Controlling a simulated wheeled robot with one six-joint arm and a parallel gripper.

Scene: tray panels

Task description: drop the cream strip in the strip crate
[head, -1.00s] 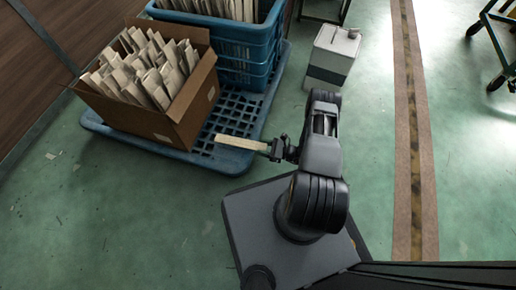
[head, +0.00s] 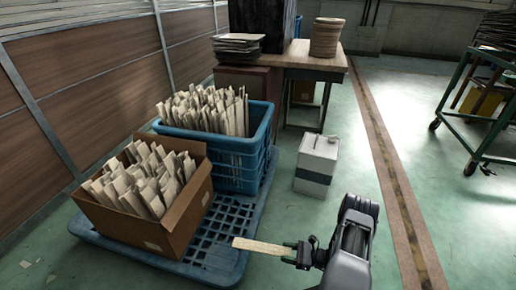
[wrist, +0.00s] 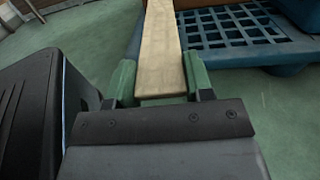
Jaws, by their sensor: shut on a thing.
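My gripper (head: 300,250) is shut on the cream strip (head: 259,246), which sticks out to the left over the near right corner of the blue pallet. In the wrist view the cream strip (wrist: 160,50) lies between the green fingertips (wrist: 158,85) and points away from me. A blue crate (head: 240,160) filled with upright cream strips stands on the pallet, behind a cardboard box (head: 185,220) also full of strips. I cannot tell for sure which of the two is the strip crate. Both are apart from my gripper.
The blue pallet (head: 213,262) has bare lattice at its near right. A white canister (head: 316,165) stands on the floor right of the blue crate. A table (head: 330,68) is behind, a green cart (head: 470,120) far right. Floor between canister and cart is clear.

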